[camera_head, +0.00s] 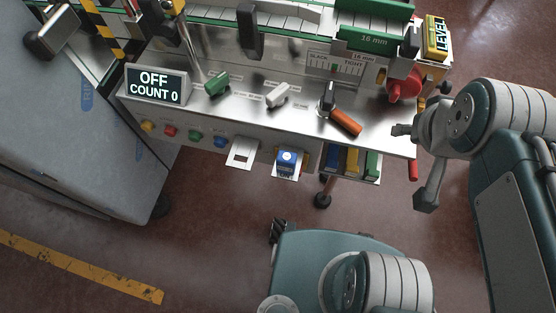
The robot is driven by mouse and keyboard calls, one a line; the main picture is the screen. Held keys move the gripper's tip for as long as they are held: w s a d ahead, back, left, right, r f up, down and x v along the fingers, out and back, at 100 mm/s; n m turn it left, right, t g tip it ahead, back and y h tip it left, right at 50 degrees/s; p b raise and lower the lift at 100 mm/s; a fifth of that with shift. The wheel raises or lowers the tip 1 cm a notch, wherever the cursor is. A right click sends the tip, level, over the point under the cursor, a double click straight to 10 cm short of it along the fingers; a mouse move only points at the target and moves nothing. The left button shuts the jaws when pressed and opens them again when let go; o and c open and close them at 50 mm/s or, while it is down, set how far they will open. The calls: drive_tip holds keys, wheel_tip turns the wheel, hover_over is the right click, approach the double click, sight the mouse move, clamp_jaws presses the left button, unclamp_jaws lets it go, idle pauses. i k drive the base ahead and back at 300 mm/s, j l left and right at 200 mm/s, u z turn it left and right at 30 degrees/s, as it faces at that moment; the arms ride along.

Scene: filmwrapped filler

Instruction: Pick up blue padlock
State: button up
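The blue padlock appears to be the small blue block with a white-marked top (287,160) at the front edge of the metal console, where it sits in a small bracket. Its shackle cannot be made out. My gripper (414,165) seems to be the grey two-part end of the arm at right, beside the console's right end.
A grey cabinet (65,135) stands left.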

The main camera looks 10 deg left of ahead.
sight(286, 161)
drive_tip(key=k+j+u, duration=0.4)
drive_tip(key=j, duration=0.2)
drive_tip(key=k+j+z, duration=0.5)
drive_tip(key=i+j, duration=0.1)
drive_tip(key=j, duration=0.05)
